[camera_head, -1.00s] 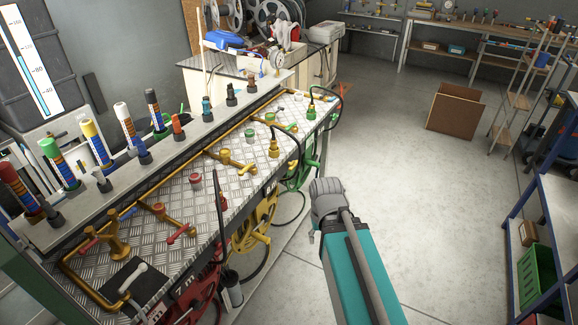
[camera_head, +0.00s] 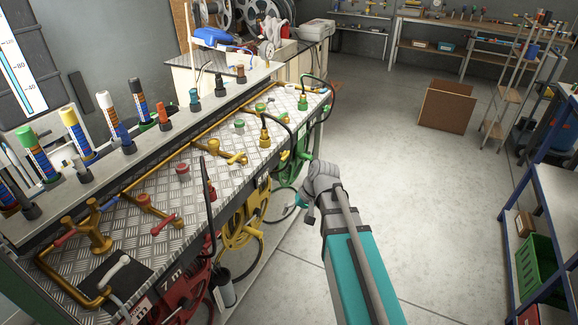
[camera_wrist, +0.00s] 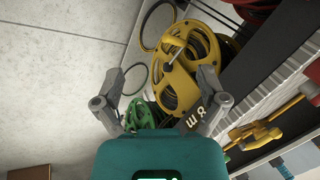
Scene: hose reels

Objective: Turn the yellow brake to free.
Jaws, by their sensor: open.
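The yellow hose reel (camera_head: 240,228) hangs on the front of the metal bench. It also shows large in the wrist view (camera_wrist: 165,88), with a short pale yellow handle (camera_wrist: 176,52) standing out from its face. I cannot tell whether this handle is the brake, or how the brake is set. My gripper (camera_head: 304,202) is right of the yellow reel in the head view, near the green reel (camera_head: 290,165), with clear space to the yellow reel. In the wrist view my gripper (camera_wrist: 159,74) is open and empty, its fingers framing the yellow reel without visible contact.
The red reel (camera_head: 185,300) hangs at the near end of the bench. Brass pipes and several valves stand on the checkered bench top (camera_head: 190,200). Black hoses loop over its front edge. The floor (camera_head: 400,150) to the right is clear up to a blue shelf (camera_head: 545,200).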

